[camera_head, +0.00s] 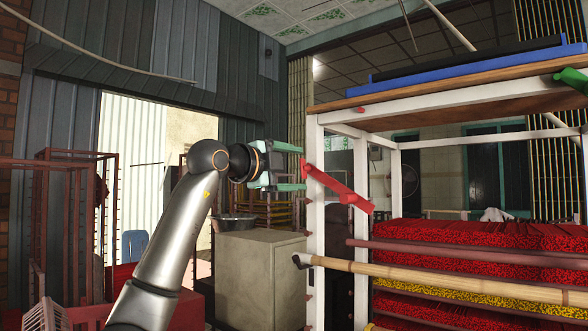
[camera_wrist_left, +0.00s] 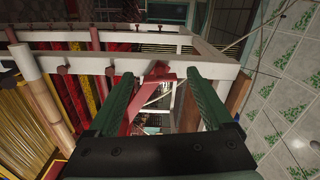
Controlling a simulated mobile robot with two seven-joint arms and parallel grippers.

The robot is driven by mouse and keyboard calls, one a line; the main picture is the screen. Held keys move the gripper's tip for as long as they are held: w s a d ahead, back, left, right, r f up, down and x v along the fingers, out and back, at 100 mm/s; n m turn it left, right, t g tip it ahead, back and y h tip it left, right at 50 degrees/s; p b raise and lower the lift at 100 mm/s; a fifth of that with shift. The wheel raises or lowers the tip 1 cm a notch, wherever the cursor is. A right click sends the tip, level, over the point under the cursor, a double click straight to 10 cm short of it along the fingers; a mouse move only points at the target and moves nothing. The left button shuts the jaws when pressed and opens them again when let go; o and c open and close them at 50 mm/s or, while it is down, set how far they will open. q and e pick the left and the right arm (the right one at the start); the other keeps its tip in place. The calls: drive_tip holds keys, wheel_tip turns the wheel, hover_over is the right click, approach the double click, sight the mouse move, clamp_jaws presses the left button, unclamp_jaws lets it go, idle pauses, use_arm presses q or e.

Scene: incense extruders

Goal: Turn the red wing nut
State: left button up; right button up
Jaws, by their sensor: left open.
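The red wing nut (camera_head: 308,170) appears to be the red piece on the white frame post, at the upper left end of a slanting red bar (camera_head: 342,189). In the left wrist view the red piece (camera_wrist_left: 158,73) shows between and just beyond my fingertips. My left gripper (camera_head: 303,169) has green fingers, spread apart, pointing right at the post. It is open and holds nothing; its fingers also show in the left wrist view (camera_wrist_left: 160,75). I cannot tell whether a fingertip touches the red piece. My right gripper is not in view.
The white frame (camera_head: 315,230) carries a wooden top and holds red incense bundles (camera_head: 480,237). A bamboo pole (camera_head: 430,278) juts out at the front. A grey cabinet (camera_head: 262,282) stands below my gripper. A dark red rack (camera_head: 75,215) stands at left.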

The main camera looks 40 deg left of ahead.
use_arm(q)
drive_tip(key=s+a+b, duration=0.1)
drive_tip(key=s+b, duration=0.1)
drive_tip(key=s, duration=1)
drive_tip(key=shift+s+b, duration=0.25)
drive_tip(key=shift+b, duration=0.05)
